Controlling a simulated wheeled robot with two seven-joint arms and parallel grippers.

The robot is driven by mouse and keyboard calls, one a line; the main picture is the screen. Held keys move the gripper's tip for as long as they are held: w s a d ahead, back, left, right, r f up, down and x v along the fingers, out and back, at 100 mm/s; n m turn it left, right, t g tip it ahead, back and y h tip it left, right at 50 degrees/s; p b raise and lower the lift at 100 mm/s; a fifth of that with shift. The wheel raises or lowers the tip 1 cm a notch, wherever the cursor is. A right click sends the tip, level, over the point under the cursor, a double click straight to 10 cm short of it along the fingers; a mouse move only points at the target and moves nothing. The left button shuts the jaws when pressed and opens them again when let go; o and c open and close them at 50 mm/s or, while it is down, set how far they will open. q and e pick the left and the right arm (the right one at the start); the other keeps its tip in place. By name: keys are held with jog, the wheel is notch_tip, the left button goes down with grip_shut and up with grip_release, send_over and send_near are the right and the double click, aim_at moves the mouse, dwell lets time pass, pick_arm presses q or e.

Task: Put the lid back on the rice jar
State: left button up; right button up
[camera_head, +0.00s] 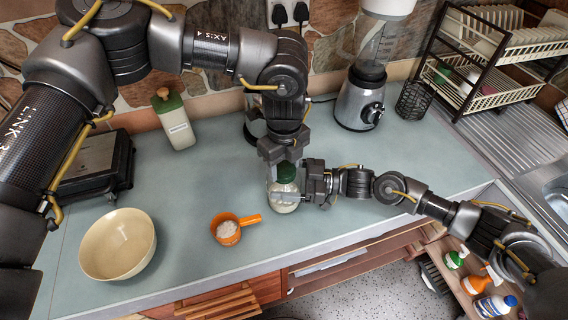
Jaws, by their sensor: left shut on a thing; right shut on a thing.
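The rice jar (284,205) is a clear jar with white rice in it, upright on the counter near the front edge. Its green lid (286,173) is at the jar's mouth; I cannot tell whether it is seated or just above. My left gripper (285,163) comes down from above and is shut on the lid, hiding part of it. My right gripper (296,190) reaches in from the right and is shut on the jar's side, covering part of the glass.
An orange measuring cup (228,230) with rice and a cream bowl (118,244) stand to the left. Behind are a green-lidded container (175,123), a blender (361,98), a wire holder (414,98) and a dish rack (490,90). Counter (370,220) right of the jar is clear.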

pick_arm(q)
jog(key=m, duration=1.3)
jog(key=shift+m, duration=0.3)
jog(key=m, duration=0.4)
jog(key=shift+m, duration=0.4)
jog(key=m, duration=0.5)
jog(key=shift+f+m, duration=0.1)
jog(key=shift+m, duration=0.3)
jog(key=o, duration=1.2)
notch_tip(320, 180, up, 12)
jog(key=shift+r, duration=0.1)
